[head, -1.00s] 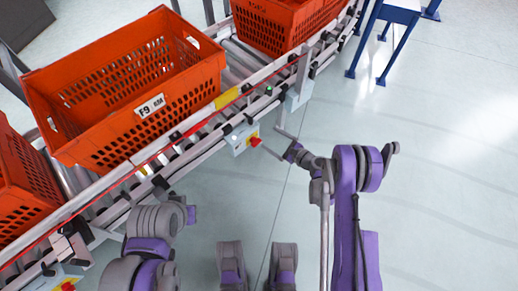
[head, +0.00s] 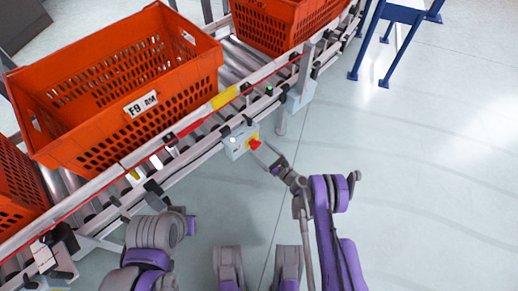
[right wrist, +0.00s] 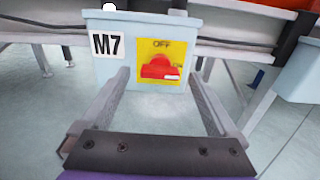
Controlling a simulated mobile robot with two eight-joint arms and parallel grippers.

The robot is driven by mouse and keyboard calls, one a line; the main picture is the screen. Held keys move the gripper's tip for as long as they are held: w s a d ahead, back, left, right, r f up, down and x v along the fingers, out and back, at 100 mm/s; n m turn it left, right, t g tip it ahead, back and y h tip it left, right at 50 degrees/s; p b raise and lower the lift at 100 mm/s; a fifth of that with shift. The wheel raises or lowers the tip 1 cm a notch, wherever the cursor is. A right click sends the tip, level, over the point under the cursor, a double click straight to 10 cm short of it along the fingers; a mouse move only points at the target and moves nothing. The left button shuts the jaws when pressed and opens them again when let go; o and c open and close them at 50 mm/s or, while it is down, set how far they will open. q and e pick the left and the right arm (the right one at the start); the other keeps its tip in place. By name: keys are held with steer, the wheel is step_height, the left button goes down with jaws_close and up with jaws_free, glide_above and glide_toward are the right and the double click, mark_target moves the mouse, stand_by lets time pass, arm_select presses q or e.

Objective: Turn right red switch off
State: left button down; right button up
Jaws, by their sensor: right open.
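The right red switch (head: 255,144) is a red knob on a yellow plate, on a small grey box (head: 236,146) at the conveyor's side. In the right wrist view, the red knob (right wrist: 160,67) lies roughly level, with OFF printed above it and ON at its right. The box (right wrist: 110,71) carries the label M7. My right gripper (right wrist: 158,77) is open, its fingers on either side of the knob, with gaps to it. In the head view my right gripper (head: 268,160) reaches the switch from the lower right. My left arm shows at lower left, but its gripper cannot be made out.
Orange totes stand on the roller conveyor, one labelled F9 (head: 85,138) and another (head: 268,38) further back. A green button (head: 269,91) is on the conveyor rail (head: 205,111). A blue-legged stand (head: 405,14) is at top right. The floor (head: 430,190) at right is clear.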

steer(key=shift+x, duration=0.9)
steer(key=shift+c, duration=0.3)
steer(key=c, duration=1.3)
steer(key=shift+n, duration=0.4)
steer(key=n, duration=1.7)
